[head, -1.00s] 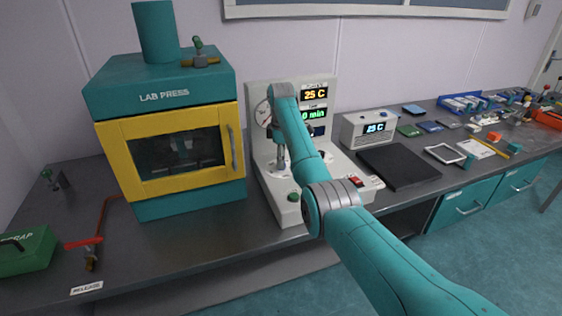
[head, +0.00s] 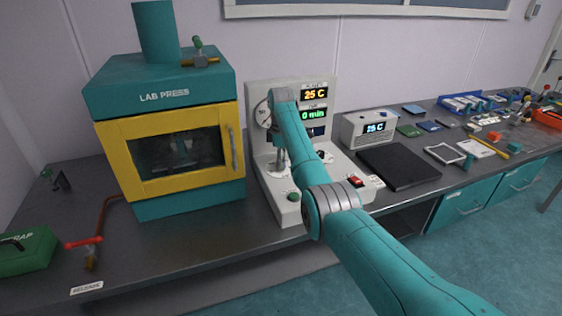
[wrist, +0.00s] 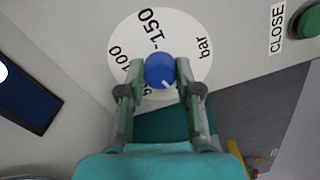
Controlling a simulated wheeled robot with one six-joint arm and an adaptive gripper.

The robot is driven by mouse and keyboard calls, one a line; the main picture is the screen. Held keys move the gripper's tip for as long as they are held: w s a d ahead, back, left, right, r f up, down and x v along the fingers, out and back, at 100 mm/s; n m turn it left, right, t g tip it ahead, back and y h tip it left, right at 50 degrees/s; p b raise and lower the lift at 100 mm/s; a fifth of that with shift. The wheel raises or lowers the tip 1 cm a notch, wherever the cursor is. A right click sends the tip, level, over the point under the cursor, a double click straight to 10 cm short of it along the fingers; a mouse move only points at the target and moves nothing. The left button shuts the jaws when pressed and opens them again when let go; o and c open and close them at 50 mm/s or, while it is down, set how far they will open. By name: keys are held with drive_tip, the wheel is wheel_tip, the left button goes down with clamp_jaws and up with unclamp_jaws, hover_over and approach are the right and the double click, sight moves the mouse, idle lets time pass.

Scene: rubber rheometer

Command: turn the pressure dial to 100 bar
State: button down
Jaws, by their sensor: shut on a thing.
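The pressure dial is a blue knob (wrist: 160,71) on a white round scale (wrist: 190,38) marked 50, 100, 150 and bar. A short white line on the knob faces the lower right of the wrist view. The 50 is partly hidden by a finger. My gripper (wrist: 161,74) is shut on the knob, one finger on each side. In the head view my gripper (head: 281,160) points down at the pale machine (head: 263,190), and my arm hides the knob.
A green button (wrist: 305,20) labelled CLOSE is at the upper right of the wrist view. The lab press (head: 165,110) stands left of the machine. A small display box (head: 367,131) and black plate (head: 398,166) lie to the right.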

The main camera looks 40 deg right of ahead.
drive_tip(key=shift+m, duration=0.4)
drive_tip(key=m, duration=0.5)
drive_tip(key=shift+m, duration=0.3)
drive_tip(key=m, duration=1.4)
drive_tip(key=shift+m, duration=0.3)
drive_tip(key=m, duration=0.6)
drive_tip(key=shift+m, duration=0.3)
